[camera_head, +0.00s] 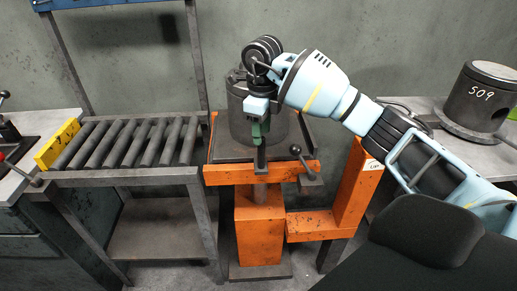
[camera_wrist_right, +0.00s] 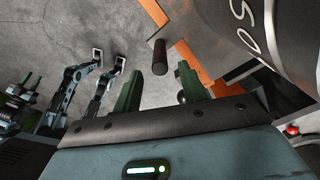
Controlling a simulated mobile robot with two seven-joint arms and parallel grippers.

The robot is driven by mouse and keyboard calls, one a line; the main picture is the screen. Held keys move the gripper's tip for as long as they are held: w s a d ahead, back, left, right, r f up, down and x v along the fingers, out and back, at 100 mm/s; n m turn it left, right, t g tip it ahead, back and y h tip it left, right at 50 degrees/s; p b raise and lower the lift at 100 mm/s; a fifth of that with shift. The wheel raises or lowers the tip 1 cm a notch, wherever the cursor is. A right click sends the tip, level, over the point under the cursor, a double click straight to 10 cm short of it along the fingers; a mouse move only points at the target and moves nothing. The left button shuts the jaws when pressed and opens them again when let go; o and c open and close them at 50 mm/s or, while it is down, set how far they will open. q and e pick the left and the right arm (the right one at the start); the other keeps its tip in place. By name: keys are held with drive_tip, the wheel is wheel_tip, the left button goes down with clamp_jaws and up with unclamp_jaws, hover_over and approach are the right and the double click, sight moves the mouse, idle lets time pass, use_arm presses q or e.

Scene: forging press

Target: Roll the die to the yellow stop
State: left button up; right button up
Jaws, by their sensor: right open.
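The die is a dark grey cylinder (camera_head: 238,112) standing on the orange-framed lift table; my right arm partly covers it. In the right wrist view its curved side (camera_wrist_right: 250,35) fills the upper right, with pale marking on it. My right gripper (camera_head: 259,150) points down in front of the die, at the table's front edge. In the wrist view its two green fingers (camera_wrist_right: 160,90) are apart. A short dark rod (camera_wrist_right: 160,57) shows beyond the gap; I cannot tell whether it lies between the fingers. The yellow stop (camera_head: 57,144) stands at the left end of the roller rack.
The roller rack (camera_head: 122,178) adjoins the lift table on the left, with bare rollers (camera_head: 130,142). A lever with a black knob (camera_head: 296,150) sticks out at the table's front right. Another die, marked S09 (camera_head: 481,100), stands on the right bench.

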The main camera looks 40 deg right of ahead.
sight(261, 151)
drive_tip(key=shift+s+f, duration=0.15)
drive_tip(key=shift+f, duration=3.75)
drive_tip(key=shift+c, duration=0.4)
drive_tip(key=shift+w, duration=0.2)
clamp_jaws()
